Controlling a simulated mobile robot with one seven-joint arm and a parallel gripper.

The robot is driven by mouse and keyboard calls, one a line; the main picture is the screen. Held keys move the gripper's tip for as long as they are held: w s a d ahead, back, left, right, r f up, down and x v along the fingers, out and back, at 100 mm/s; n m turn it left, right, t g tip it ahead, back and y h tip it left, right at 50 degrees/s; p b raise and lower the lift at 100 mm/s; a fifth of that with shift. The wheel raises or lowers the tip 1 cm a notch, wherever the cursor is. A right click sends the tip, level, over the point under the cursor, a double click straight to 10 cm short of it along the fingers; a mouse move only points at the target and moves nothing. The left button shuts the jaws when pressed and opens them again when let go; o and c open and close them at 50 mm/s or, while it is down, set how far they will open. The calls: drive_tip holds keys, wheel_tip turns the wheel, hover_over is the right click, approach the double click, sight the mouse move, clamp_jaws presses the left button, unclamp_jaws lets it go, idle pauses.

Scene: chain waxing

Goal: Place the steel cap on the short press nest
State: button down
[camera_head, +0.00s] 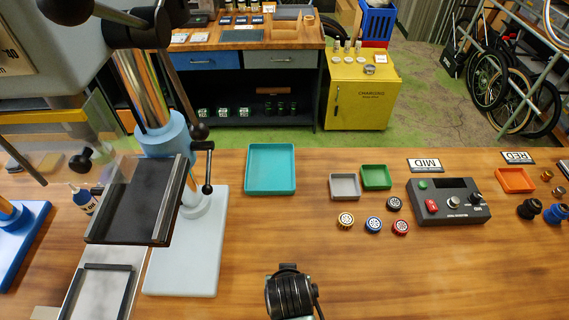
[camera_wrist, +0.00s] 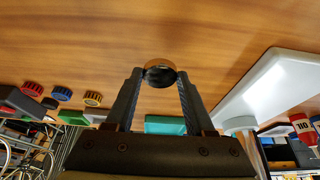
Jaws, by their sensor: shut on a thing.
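My gripper (camera_wrist: 160,78) is shut on a small round cap (camera_wrist: 159,65) in the wrist view. The cap has a brownish shiny rim and a dark hollow face; I take it for the steel cap. It is held at the fingertips over bare wood. In the head view only a dark part of my arm shows at the bottom middle; fingertips and cap are hidden there. A press with a pale grey base (camera_head: 188,262) stands at the left, with a dark plate (camera_head: 140,200) on it. Its base also shows in the wrist view (camera_wrist: 275,85). I cannot tell which part is the short press nest.
A teal tray (camera_head: 270,169) lies behind the clear middle of the bench. Grey (camera_head: 345,186) and green (camera_head: 376,177) trays, several small round caps and a control box (camera_head: 448,201) sit to the right. An orange tray (camera_head: 515,180) is farther right. A blue base (camera_head: 22,240) stands far left.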

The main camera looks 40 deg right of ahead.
drive_tip(key=shift+f, duration=2.3)
drive_tip(key=shift+f, duration=0.15)
drive_tip(key=shift+c, duration=1.3)
unclamp_jaws()
